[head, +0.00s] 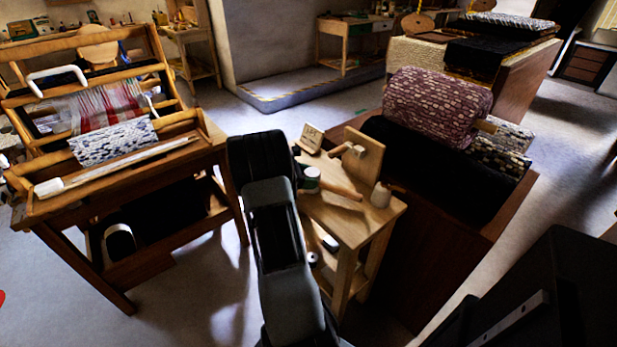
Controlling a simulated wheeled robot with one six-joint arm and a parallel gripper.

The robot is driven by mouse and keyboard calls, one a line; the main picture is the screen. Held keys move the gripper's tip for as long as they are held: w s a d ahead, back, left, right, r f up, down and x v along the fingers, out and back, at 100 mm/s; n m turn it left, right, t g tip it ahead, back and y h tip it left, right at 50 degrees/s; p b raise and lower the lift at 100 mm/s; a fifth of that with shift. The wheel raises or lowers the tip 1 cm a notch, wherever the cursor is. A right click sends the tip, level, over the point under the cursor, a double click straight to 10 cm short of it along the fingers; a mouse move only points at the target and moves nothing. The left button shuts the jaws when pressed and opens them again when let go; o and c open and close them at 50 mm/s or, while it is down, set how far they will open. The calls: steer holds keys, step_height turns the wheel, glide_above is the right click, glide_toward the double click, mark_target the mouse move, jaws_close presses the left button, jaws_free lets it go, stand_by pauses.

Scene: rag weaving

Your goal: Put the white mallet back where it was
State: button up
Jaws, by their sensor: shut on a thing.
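The white mallet (312,174) has a pale, squat head with a dark green band. A light wooden handle (342,189) runs from it to the right and slightly down. It appears over the left part of a small wooden side table (385,214). My gripper (301,177) is at the mallet head's left side and is shut on it. My dark arm hides most of the gripper and the exact contact. I cannot tell whether the mallet touches the tabletop. An upright wooden board (364,158) with a pale wooden piece (347,150) at its front stands at the table's back.
A wooden loom (120,180) with striped cloth is at left. A bench with dark cloth (430,165) and a patterned roll (437,105) adjoins the table's right.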

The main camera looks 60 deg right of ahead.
steer(key=shift+s+a+f+b, duration=0.1)
steer(key=shift+f+b, duration=0.25)
steer(key=shift+f, duration=0.35)
steer(key=shift+f, duration=0.25)
steer(key=o, duration=1.2)
steer(key=shift+o, duration=0.6)
steer(key=shift+f, duration=0.1)
steer(key=shift+w+r, duration=0.25)
steer(key=p+v, duration=0.2)
steer(key=v, duration=1.1)
steer(key=shift+a, duration=0.2)
steer(key=shift+w, duration=0.15)
